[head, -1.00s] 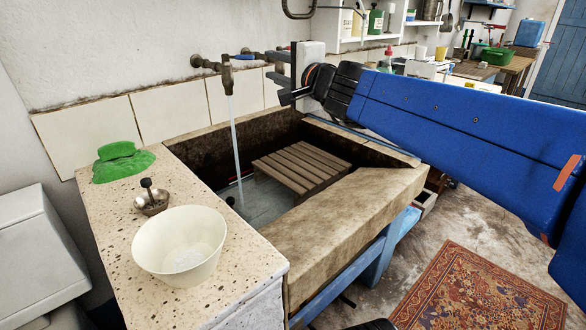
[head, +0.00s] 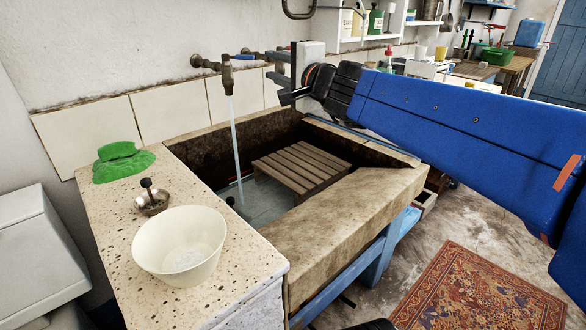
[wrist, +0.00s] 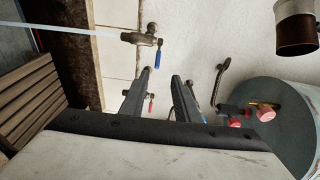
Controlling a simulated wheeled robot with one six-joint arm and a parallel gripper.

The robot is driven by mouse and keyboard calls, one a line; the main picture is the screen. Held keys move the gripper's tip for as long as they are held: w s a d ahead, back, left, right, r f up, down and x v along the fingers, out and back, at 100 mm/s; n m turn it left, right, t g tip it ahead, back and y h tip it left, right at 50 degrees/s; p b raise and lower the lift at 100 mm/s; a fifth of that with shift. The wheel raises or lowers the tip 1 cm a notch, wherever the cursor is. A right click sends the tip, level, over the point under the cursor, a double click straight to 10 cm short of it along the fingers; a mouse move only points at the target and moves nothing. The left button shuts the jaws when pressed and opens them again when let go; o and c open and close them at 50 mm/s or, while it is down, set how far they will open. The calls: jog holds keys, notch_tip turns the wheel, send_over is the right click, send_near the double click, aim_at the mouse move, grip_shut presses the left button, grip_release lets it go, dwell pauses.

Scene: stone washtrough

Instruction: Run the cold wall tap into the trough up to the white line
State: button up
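The brass wall tap (head: 228,78) is running; a thin stream of water (head: 236,140) falls into the stone trough (head: 340,215). Shallow-looking grey-blue water (head: 268,200) covers the trough's bottom beside a slatted wooden rack (head: 300,166). I cannot make out the white line clearly. A blue lever (head: 251,54) shows by the tap's pipework. My gripper (head: 283,82) is right of the running tap, by the wall.
A shelf with bottles (head: 376,22) is behind my arm. A patterned rug (head: 480,290) lies on the floor at right.

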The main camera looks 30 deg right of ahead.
jog(key=shift+o, duration=0.3)
jog(key=n+g+y, duration=0.5)
jog(key=n+y, duration=0.7)
jog(key=n, duration=1.5)
send_near(238, 57)
jog(key=shift+g, duration=0.4)
jog(key=x, duration=0.5)
jog(key=r+x, duration=0.1)
jog(key=x, duration=0.2)
jog(key=shift+w+d, duration=0.25)
jog(key=shift+w, duration=0.2)
jog(key=shift+c, duration=0.7)
